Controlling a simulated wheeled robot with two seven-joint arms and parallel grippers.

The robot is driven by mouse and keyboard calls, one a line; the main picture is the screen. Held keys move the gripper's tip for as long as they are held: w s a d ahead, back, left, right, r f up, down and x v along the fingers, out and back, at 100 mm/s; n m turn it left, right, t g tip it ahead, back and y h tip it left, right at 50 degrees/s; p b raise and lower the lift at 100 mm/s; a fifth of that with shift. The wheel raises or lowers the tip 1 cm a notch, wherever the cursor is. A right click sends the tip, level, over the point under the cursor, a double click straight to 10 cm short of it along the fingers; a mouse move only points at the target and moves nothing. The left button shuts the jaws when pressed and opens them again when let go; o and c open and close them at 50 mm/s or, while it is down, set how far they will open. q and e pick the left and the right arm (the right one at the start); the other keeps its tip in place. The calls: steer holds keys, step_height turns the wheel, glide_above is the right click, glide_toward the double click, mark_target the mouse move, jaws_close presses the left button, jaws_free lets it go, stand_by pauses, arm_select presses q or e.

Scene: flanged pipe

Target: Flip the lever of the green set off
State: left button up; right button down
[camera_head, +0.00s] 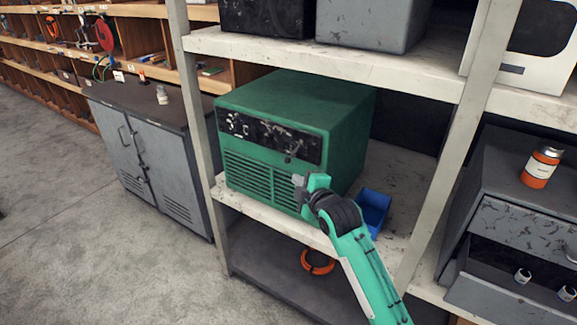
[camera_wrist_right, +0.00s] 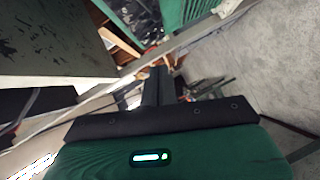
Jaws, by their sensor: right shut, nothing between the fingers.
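The green set (camera_head: 335,106) is a boxy unit on the middle shelf, with a black control panel (camera_head: 255,135) above a louvred front. My left gripper is out of view.
A shelf post (camera_head: 440,175) rises right of the set. A blue bin (camera_head: 373,210) stands on the same shelf beside my right arm. An orange ring (camera_head: 318,263) lies on the shelf below. A grey cabinet (camera_head: 160,160) stands left, with open floor in front.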

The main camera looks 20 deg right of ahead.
mark_target(293, 153)
steer(key=d+f+p+x, duration=0.1)
steer(key=p+x, duration=0.3)
steer(key=x, duration=0.8)
steer(key=shift+w+d, duration=0.45)
steer(key=shift+d, duration=0.4)
steer(key=shift+f, duration=0.1)
steer(key=f+n+t+b, duration=0.1)
steer(key=f+b, duration=0.1)
steer(key=b, duration=0.1)
steer(key=shift+w+d+n+b, duration=0.1)
steer(key=shift+n+b, duration=0.25)
steer(key=shift+n, duration=0.05)
